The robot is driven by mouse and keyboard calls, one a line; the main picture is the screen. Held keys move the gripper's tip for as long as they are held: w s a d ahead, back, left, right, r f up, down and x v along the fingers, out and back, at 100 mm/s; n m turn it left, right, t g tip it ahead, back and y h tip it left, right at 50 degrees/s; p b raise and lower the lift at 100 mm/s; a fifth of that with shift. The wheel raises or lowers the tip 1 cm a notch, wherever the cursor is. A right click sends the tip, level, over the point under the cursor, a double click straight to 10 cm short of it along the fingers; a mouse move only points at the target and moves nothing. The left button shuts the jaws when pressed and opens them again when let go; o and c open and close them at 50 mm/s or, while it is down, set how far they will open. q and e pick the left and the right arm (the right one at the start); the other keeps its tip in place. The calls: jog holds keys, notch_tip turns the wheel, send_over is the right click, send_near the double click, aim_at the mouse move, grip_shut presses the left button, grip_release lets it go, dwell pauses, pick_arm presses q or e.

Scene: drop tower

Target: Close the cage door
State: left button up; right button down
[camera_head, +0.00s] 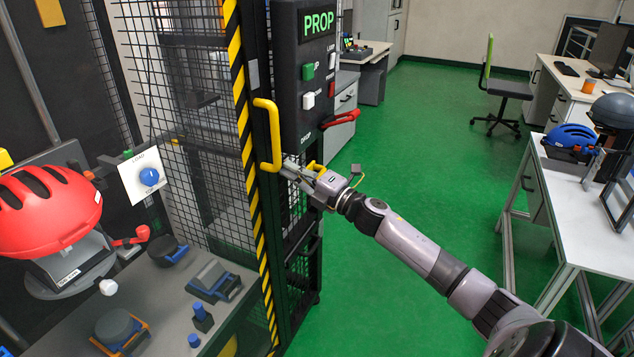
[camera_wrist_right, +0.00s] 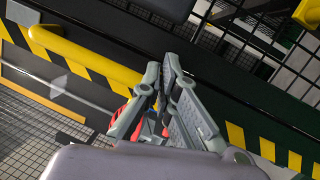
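The cage door shows in the head view as a dark frame (camera_head: 265,205) beside a yellow-and-black striped edge, with black wire mesh by it. I cannot tell how far it stands from its closed position. Its yellow handle (camera_head: 261,134) is upright on the frame; it also shows in the right wrist view (camera_wrist_right: 85,58). My right gripper (camera_head: 287,168) is beside the handle's lower end. In the right wrist view its fingers (camera_wrist_right: 161,75) are nearly together, with the handle outside them to the left. Whether they touch it is unclear. My left gripper is not in view.
A dark control post (camera_head: 305,85) with a lit PROP sign and a red lever (camera_head: 340,119) stands right behind the door. A red helmet (camera_head: 48,208) sits inside the tower at left. A white table (camera_head: 590,220) stands at right. Green floor is clear between.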

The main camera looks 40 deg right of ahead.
jog(key=v, duration=1)
jog(key=shift+s+d, duration=0.3)
